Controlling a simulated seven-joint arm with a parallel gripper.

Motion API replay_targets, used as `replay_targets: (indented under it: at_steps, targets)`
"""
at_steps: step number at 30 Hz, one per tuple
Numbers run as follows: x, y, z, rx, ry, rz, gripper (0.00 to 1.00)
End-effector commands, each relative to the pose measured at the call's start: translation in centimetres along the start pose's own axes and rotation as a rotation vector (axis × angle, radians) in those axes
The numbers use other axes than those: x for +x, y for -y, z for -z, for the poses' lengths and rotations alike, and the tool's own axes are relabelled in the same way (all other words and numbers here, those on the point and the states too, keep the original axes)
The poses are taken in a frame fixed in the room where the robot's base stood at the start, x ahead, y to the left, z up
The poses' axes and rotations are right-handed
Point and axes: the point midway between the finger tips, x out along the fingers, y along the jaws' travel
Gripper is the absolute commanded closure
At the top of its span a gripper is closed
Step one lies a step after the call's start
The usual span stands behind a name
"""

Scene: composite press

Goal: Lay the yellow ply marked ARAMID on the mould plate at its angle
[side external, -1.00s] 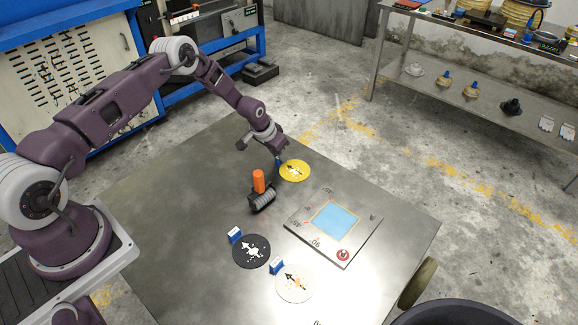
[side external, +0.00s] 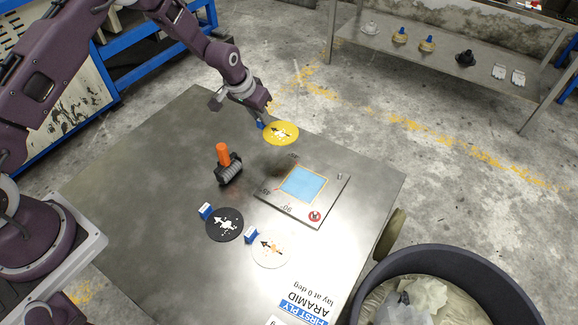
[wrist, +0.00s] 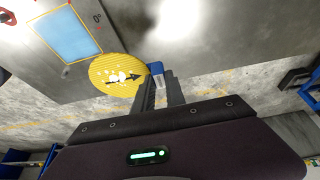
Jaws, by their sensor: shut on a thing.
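The yellow ply (side external: 281,133) is a round disc with a black arrow and a white print. My gripper (side external: 263,123) is shut on the ply's blue tab and holds the disc above the table, apart from the mould plate. In the wrist view the yellow ply (wrist: 118,76) hangs from the fingers (wrist: 157,80) at its blue tab (wrist: 155,68), its arrow pointing toward the tab. The mould plate (side external: 330,191) is a grey square with a light blue, orange-edged area (side external: 304,184) and angle marks. It also shows in the wrist view (wrist: 103,15).
A black ply (side external: 225,225) and a white ply (side external: 273,251), each with a blue tab, lie left of and in front of the plate. An orange-handled roller (side external: 226,163) stands left. A card reads FIRST PLY ARAMID, lay at 0 deg (side external: 305,306). A bin (side external: 450,258) stands right.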

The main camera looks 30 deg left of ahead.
Motion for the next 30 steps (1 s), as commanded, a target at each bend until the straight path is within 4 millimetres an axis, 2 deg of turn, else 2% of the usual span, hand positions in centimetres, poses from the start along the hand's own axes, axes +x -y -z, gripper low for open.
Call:
replay_targets:
  at_steps: [1, 3, 6, 9, 11, 16, 24, 30]
  targets:
    - [-0.3, -2.6, -0.8, 0.012, 0.005, -0.004, 1.0]
    - [-0.9, -5.8, -1.9, 0.01, 0.005, -0.001, 1.0]
    - [-1.9, -9.2, -3.6, 0.0, -0.003, 0.015, 1.0]
    - [-2.6, -10.8, -4.5, -0.01, -0.013, 0.031, 1.0]
    - [-2.4, -11.2, -5.0, -0.015, -0.015, 0.036, 1.0]
    - [1.2, -11.2, -6.7, -0.02, -0.015, 0.04, 1.0]
    - [5.8, -11.1, -8.4, -0.019, -0.017, 0.038, 1.0]
    - [6.5, -11.0, -8.6, -0.018, -0.02, 0.038, 1.0]
